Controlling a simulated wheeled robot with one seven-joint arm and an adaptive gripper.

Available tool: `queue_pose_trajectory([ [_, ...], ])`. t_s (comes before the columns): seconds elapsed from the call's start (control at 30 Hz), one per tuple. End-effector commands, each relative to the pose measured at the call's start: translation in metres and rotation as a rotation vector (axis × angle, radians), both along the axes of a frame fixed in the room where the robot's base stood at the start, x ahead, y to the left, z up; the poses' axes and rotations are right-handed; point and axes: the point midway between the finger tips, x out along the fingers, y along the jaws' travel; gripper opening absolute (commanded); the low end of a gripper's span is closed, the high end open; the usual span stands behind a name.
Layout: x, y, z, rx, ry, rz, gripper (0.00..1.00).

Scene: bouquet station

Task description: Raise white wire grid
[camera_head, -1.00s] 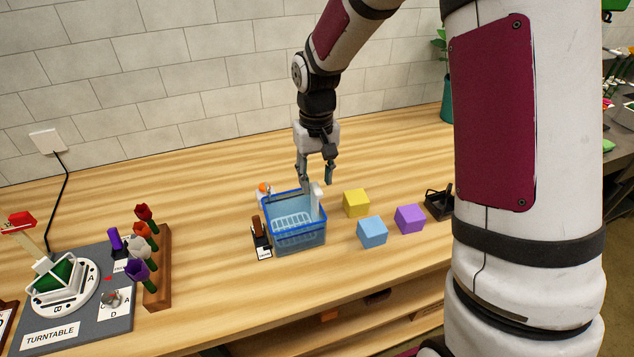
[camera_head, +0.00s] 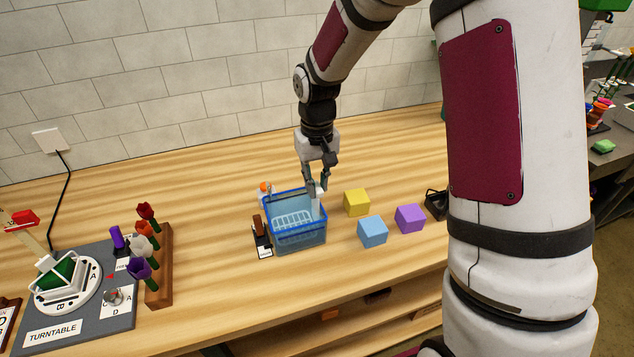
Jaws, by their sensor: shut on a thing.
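The white wire grid (camera_head: 292,221) lies inside a blue-rimmed, see-through tub (camera_head: 300,239) on the wooden counter. A white upright handle (camera_head: 315,208) stands at the tub's right side and looks joined to the grid, though the joint is hard to see. My gripper (camera_head: 316,191) points down over the tub's back right part. Its fingers are shut on the top of the white handle. The grid sits low, below the tub's rim.
A dark stand with a brown knob (camera_head: 258,227) is close left of the tub. Yellow (camera_head: 356,202), blue (camera_head: 372,231) and purple (camera_head: 410,218) cubes stand to its right. A flower rack (camera_head: 160,265) and a turntable (camera_head: 65,284) are at left.

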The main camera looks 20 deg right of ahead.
Motion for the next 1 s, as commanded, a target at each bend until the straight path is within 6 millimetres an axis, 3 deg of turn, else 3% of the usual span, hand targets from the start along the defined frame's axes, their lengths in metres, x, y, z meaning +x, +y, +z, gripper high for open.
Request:
queue_pose_trajectory([
  [0.2, 0.000, 0.000, 0.051, -0.002, -0.009, 0.000, 0.00],
  [0.3, 0.001, 0.000, 0.068, -0.001, -0.008, 0.000, 0.00],
  [0.7, 0.002, 0.000, 0.079, -0.001, -0.010, 0.001, 0.00],
  [0.73, 0.002, 0.000, 0.079, -0.001, -0.011, 0.001, 0.23],
  [0.8, 0.002, 0.000, 0.079, -0.001, -0.009, 0.001, 0.37],
  [1.0, 0.001, 0.000, 0.077, -0.001, -0.006, 0.001, 0.37],
])
